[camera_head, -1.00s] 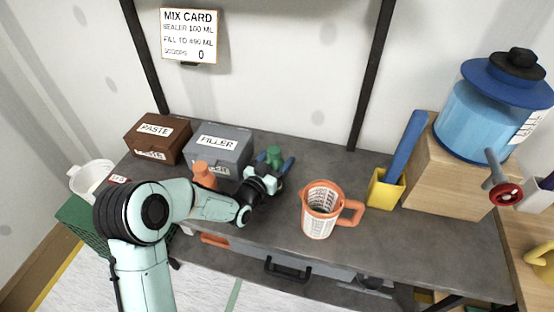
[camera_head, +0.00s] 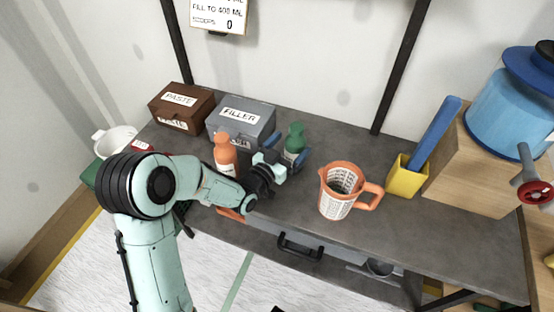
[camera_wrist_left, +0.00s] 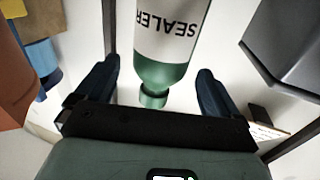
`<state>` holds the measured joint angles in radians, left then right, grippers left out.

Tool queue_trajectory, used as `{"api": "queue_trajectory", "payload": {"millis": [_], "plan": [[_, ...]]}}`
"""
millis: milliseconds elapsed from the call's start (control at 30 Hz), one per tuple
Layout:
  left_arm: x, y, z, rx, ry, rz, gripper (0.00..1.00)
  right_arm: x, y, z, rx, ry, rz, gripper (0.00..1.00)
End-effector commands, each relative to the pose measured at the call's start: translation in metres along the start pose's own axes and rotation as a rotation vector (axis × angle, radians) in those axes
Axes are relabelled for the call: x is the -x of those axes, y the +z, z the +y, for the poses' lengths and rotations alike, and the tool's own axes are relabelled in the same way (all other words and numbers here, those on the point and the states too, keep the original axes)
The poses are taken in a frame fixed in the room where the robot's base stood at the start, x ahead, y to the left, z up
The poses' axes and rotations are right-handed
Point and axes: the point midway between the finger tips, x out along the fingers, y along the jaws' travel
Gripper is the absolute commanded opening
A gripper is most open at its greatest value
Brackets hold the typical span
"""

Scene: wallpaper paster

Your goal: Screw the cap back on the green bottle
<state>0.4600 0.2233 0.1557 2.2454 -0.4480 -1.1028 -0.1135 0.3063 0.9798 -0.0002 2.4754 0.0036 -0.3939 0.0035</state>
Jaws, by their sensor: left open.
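The green bottle (camera_head: 294,142) stands on the grey worktop in front of the filler box. In the left wrist view it shows upside down, with a white SEALER label (camera_wrist_left: 165,35) and a small green end piece (camera_wrist_left: 153,98). I cannot tell whether that piece is a cap or the bare neck. My left gripper (camera_head: 287,154) is open at the bottle, its dark blue fingers on either side. In the left wrist view the left gripper (camera_wrist_left: 155,82) shows gaps between both fingers and the bottle. No separate cap shows. My right gripper is not in view.
An orange bottle (camera_head: 225,155) stands just left of my gripper. Behind are the filler box (camera_head: 258,125) and paste box (camera_head: 192,106). An orange-rimmed jug (camera_head: 336,202) stands to the right, then a yellow holder (camera_head: 406,180). Bare worktop lies between jug and holder.

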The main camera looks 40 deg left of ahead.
Motion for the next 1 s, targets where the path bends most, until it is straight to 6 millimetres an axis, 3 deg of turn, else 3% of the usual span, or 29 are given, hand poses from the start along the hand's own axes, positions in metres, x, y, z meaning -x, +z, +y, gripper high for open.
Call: {"api": "queue_trajectory", "payload": {"millis": [200,400,1000], "plan": [[0.046,0.001,0.000,-0.001,-0.001,-0.001,0.95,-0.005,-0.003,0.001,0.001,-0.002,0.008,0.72],[0.067,0.000,0.000,-0.002,0.000,0.000,0.95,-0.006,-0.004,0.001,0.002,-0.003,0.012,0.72],[0.071,0.000,0.000,-0.001,0.001,0.000,0.95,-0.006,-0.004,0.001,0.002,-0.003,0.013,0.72]]}}
